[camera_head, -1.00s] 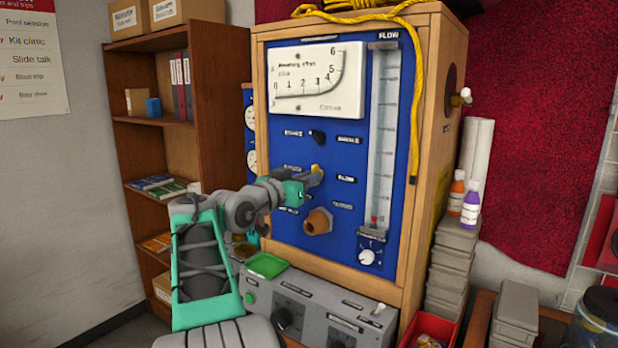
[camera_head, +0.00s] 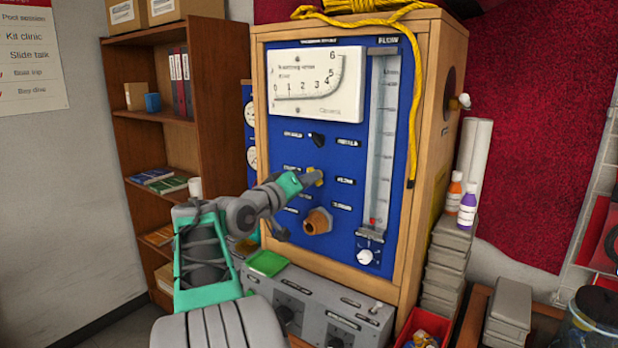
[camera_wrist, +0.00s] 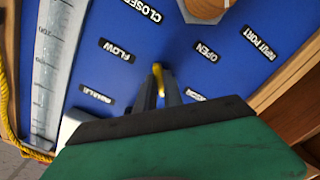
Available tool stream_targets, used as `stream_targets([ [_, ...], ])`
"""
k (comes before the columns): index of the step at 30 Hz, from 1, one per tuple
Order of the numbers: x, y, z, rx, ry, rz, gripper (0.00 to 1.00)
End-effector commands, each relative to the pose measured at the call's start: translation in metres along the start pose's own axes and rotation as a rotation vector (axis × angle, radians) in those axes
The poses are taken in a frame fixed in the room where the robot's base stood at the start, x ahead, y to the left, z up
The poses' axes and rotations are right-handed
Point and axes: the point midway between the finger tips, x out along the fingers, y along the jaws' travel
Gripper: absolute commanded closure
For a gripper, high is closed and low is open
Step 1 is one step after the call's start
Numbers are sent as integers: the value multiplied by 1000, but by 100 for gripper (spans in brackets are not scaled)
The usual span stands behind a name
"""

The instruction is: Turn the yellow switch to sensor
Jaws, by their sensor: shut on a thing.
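The yellow switch (camera_head: 318,172) is on the blue panel (camera_head: 345,215), below a black knob (camera_head: 318,140) and above a brass port (camera_head: 318,221). My gripper (camera_head: 308,179) reaches it from the left, with its fingers shut on it. In the wrist view the yellow switch (camera_wrist: 158,77) shows as a thin yellow tip between the two grey fingers of my gripper (camera_wrist: 160,92). A FLOW label (camera_wrist: 117,50) and an OPEN label (camera_wrist: 206,51) are near it in that view. A label right of the fingers is partly hidden, and the lower part of the switch is covered.
The panel sits in a wooden cabinet (camera_head: 428,140) with a gauge (camera_head: 318,85), a flow tube (camera_head: 381,140) and a hanging yellow rope (camera_head: 418,110).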

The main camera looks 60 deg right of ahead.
Motion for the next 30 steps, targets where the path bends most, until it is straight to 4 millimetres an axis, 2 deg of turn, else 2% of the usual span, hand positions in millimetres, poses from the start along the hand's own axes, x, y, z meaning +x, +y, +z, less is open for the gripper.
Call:
stream_targets([
  [16,0,-1,0,-27,-1,-1,100],
  [17,0,-1,0,-27,0,-1,86],
  [24,0,0,0,-25,0,0,66],
  [30,0,0,0,-25,0,0,66],
])
